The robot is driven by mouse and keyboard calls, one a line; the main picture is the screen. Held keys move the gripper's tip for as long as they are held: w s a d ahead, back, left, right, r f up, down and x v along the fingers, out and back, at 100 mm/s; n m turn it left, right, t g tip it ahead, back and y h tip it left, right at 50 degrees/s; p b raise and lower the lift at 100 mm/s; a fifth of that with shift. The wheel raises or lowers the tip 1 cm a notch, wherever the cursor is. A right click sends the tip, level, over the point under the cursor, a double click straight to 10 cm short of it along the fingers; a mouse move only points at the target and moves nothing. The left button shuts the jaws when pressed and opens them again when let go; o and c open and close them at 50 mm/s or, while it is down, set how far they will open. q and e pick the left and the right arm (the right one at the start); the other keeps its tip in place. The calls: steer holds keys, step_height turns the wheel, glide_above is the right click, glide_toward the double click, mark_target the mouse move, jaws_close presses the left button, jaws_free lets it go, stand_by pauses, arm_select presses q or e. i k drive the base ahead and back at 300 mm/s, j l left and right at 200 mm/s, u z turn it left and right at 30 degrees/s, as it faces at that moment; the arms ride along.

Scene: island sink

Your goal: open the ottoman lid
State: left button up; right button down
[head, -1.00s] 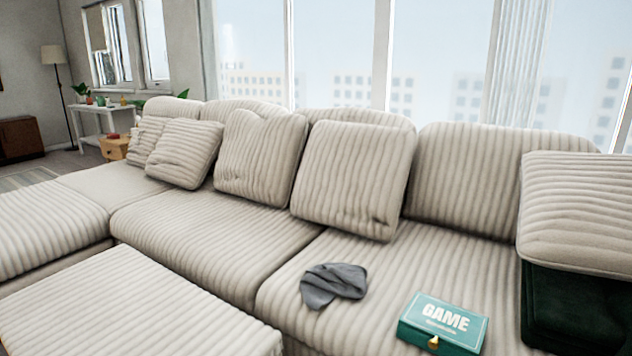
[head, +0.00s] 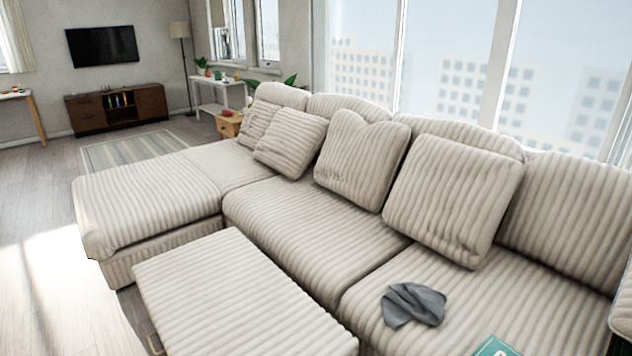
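The ottoman (head: 235,300) is a long block with a beige ribbed top, at the bottom centre-left in front of the sofa. Its top lies flat, so the lid looks shut. A small brass-coloured piece (head: 155,342) shows low on its left side, cut by the bottom edge; I cannot tell exactly what it is. The ottoman's near end runs out of the picture. Neither of my grippers is in view.
The beige sectional sofa (head: 290,225) stands close behind the ottoman, its chaise (head: 150,190) to the left. A grey cloth (head: 412,304) and a green game box (head: 495,346) lie on the seat. Open wooden floor (head: 45,270) lies left of the ottoman. A TV cabinet (head: 117,108) is far back.

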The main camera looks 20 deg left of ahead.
mark_target(217, 294)
steer(key=k+j+u, duration=0.1)
steer(key=u, duration=0.35)
steer(key=k+j+u, duration=0.1)
steer(key=j+u, duration=0.15)
steer(key=u, duration=0.25)
steer(key=j+u, duration=0.2)
steer(key=u, duration=0.25)
steer(key=k, duration=0.05)
